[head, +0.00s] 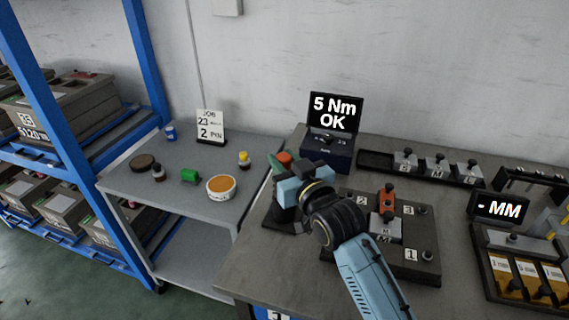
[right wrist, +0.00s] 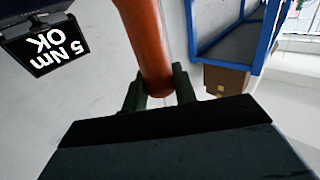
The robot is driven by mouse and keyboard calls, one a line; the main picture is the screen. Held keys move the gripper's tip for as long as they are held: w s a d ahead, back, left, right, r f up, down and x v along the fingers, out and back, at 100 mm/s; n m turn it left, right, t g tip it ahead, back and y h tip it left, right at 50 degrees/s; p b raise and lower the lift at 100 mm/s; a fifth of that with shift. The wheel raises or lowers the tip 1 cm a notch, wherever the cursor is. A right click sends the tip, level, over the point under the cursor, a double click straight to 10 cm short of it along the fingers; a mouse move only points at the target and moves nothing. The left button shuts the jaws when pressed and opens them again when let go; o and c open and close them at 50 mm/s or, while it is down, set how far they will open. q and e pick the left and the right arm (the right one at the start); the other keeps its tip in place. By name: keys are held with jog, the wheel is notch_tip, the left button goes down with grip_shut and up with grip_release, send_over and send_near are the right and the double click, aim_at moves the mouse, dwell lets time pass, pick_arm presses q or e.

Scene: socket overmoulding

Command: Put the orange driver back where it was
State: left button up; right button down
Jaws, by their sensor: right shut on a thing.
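The orange driver (right wrist: 152,40) fills the upper middle of the right wrist view as a thick orange cylinder. My right gripper (right wrist: 158,90) is shut on it, with one dark finger on each side. In the head view an orange end, apparently the driver (head: 284,157), shows just beyond my light-blue wrist, beside a green pointed piece (head: 274,166). The wrist hides the fingertips and most of the driver there. I cannot tell whether the driver touches the dark block (head: 283,217) beneath the wrist. My left gripper is not in view.
A display reading "5 Nm OK" (head: 335,113) stands behind my right wrist. A dark numbered fixture (head: 420,254) with an orange-red piece (head: 387,197) lies to the right. The left grey table (head: 190,155) holds small jars and a white tub (head: 221,188).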

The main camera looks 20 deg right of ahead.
jog(key=shift+r, duration=0.1)
jog(key=c, duration=1.4)
grip_release()
jog(key=shift+f, duration=0.2)
jog(key=shift+o, duration=1.4)
jog(key=shift+r, duration=0.1)
